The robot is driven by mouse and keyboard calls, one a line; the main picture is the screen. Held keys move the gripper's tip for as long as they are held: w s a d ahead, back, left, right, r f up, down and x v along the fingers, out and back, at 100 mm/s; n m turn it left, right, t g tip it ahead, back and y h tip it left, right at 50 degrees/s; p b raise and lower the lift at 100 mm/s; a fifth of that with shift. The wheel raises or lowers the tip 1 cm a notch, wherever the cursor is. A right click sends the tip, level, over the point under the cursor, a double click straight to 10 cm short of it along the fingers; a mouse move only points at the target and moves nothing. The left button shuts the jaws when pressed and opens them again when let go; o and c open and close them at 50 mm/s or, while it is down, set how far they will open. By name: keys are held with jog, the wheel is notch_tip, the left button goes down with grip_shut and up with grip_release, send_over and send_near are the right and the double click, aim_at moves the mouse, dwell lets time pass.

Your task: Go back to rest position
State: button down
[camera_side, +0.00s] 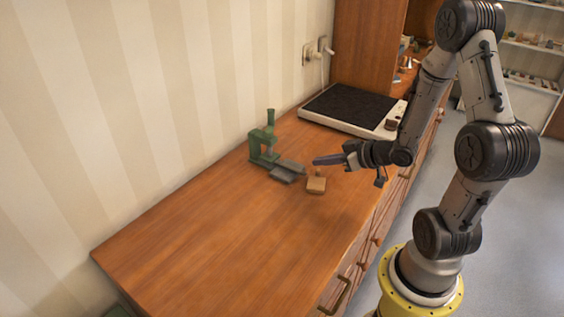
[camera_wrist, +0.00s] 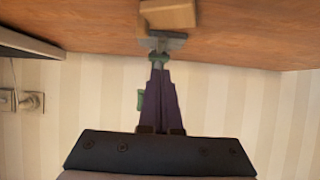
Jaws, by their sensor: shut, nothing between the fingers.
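My gripper (camera_side: 316,162) is shut and empty, held roughly level above the wooden counter (camera_side: 220,240). Its long dark purple fingers also show close together in the wrist view (camera_wrist: 159,72). A small wooden block (camera_side: 316,186) with a little knob on top stands on the counter just below the fingers in the side view. The block also shows at the top of the wrist view (camera_wrist: 168,15). A green stand-like device (camera_side: 262,145) with a grey plate (camera_side: 288,171) stands left of the fingertips. In the wrist view, the fingers partly hide the device.
A dark-topped white appliance (camera_side: 350,107) lies at the back of the counter, near a wooden cabinet (camera_side: 365,45). The striped wall (camera_side: 130,110) runs along the left. The front left of the counter is clear. Drawers with handles (camera_side: 340,296) face the floor.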

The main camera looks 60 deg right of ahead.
jog(key=shift+a, duration=0.1)
jog(key=w+a+r+n+t, duration=0.15)
jog(key=a+r, duration=0.35)
jog(key=r, duration=0.5)
jog(key=w+a+r+n+t, duration=0.15)
jog(key=a+r, duration=0.35)
jog(key=r, duration=0.5)
jog(key=s+a+f+m+g, duration=0.1)
jog(key=s+g, duration=0.3)
jog(key=s, duration=0.5)
jog(key=s+a+f+m+g, duration=0.2)
jog(key=s+a+f+g, duration=0.1)
jog(key=s, duration=0.6)
jog(key=shift+s+a+f+g, duration=0.4)
jog(key=shift+f+g, duration=0.2)
jog(key=shift+g, duration=0.6)
jog(key=c, duration=1.5)
grip_release()
jog(key=shift+c, duration=0.2)
